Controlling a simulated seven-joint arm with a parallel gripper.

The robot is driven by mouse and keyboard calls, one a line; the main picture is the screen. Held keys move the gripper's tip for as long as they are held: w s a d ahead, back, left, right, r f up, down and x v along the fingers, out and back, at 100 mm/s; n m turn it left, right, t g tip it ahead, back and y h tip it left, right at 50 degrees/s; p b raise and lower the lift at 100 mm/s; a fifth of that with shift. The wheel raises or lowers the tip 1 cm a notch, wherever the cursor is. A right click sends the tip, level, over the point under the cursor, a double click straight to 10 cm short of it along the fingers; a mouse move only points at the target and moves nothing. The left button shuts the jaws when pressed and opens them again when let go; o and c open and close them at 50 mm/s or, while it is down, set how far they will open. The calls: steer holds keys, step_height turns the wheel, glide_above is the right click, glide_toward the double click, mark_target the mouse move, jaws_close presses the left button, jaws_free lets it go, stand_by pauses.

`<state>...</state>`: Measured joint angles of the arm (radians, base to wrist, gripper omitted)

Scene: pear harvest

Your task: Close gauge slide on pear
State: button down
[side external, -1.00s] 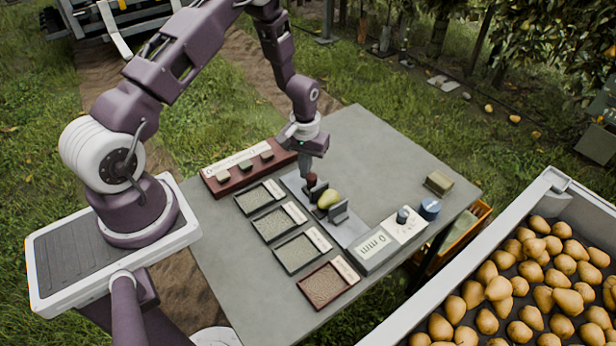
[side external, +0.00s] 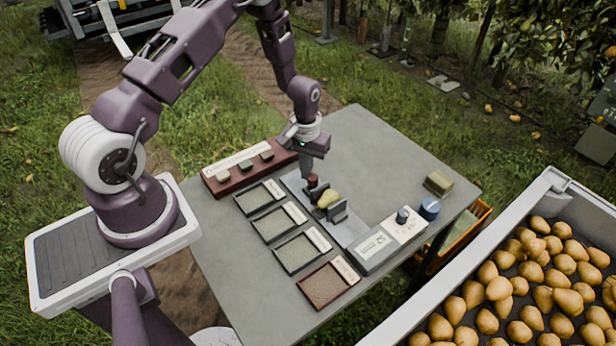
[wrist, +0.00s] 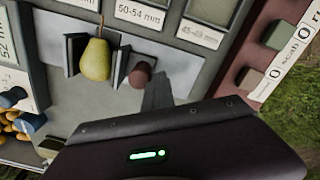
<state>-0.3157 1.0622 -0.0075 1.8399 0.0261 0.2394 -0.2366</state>
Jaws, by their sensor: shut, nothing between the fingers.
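A green pear (side external: 328,199) rests on the grey gauge plate (wrist: 95,112) between two upright grey jaws. The fixed jaw (side external: 339,210) is on one side and the slide's jaw (wrist: 119,64) on the other. In the wrist view the pear (wrist: 96,59) sits snugly between them; exact contact is hard to tell. A red-brown knob (wrist: 140,74) stands on the slide, also seen in the side view (side external: 312,180). My gripper (side external: 307,176) is shut and empty, its tips beside the knob; whether they touch it is unclear. The gauge display (side external: 374,246) shows a reading, partly seen as 52 in the wrist view.
Several size trays (side external: 273,224) lie along the plate, one with a red rim (side external: 328,287). A red rack (side external: 225,186) with small blocks is behind them. A blue cylinder (side external: 429,208) and an olive block (side external: 439,182) stand at the right. A bin of pears (side external: 398,318) is beside the table.

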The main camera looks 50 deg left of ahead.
steer(key=shift+a, duration=0.35)
step_height(320, 180, up, 8)
stand_by(0.7)
